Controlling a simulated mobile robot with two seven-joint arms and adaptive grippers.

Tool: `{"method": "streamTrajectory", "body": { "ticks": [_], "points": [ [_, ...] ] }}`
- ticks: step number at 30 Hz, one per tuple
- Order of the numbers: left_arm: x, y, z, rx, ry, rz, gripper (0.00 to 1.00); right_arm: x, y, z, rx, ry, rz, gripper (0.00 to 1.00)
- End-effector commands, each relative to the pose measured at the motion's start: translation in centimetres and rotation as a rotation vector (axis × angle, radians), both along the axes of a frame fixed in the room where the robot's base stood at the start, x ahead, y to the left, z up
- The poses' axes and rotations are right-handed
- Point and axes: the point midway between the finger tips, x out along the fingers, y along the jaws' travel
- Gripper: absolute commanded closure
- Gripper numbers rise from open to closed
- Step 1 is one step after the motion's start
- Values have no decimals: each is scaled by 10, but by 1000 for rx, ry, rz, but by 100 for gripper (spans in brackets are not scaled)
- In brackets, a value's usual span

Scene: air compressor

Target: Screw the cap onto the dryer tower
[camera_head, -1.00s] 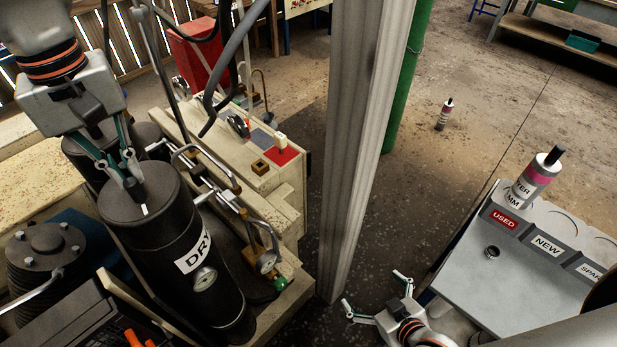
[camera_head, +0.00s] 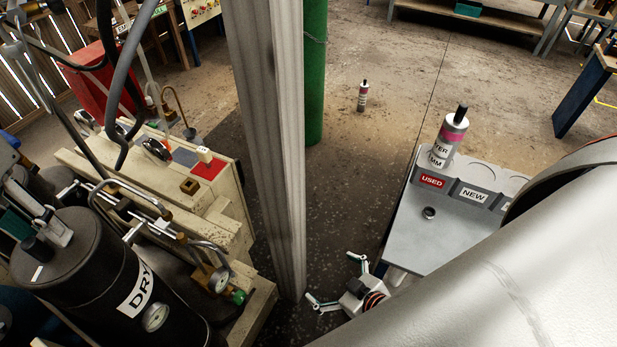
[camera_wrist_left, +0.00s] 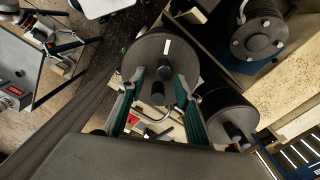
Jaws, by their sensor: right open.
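The dryer tower (camera_head: 105,285) is a black upright cylinder with a white "DRY" label and a gauge, at the lower left. Its round black top, which looks like the cap (camera_head: 75,240), carries a short knob (camera_head: 37,248) and a white mark; how tightly it sits cannot be told. My left gripper (camera_head: 48,236) is at this top, partly cut by the picture edge. In the left wrist view its fingers (camera_wrist_left: 160,78) stand apart on either side of the knob, with gaps visible. My right gripper (camera_head: 336,279) is open and empty, low in the middle, away from the tower.
A grey stand (camera_head: 455,225) with "USED" and "NEW" labels holds a cartridge (camera_head: 449,140) and a small ring (camera_head: 429,213). A grey post (camera_head: 265,140) and green pole (camera_head: 314,80) stand mid-view. Pipes and hoses crowd the tower. My pale arm link covers the lower right.

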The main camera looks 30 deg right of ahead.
Motion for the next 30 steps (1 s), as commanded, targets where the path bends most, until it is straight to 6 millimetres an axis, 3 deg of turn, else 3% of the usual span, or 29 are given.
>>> {"method": "streamTrajectory", "body": {
  "ticks": [8, 24, 30],
  "points": [
    [2, 0, 5, -2, -7, 3, 67, 0, 6, 1, 11, 1, -3, 0],
    [3, 0, 53, -4, -9, 5, 67, 0, 6, 1, 12, 1, -2, 0],
    [2, 0, 57, -4, -8, 5, 67, 0, 2, 0, 4, 0, 1, 0]
  ]
}}
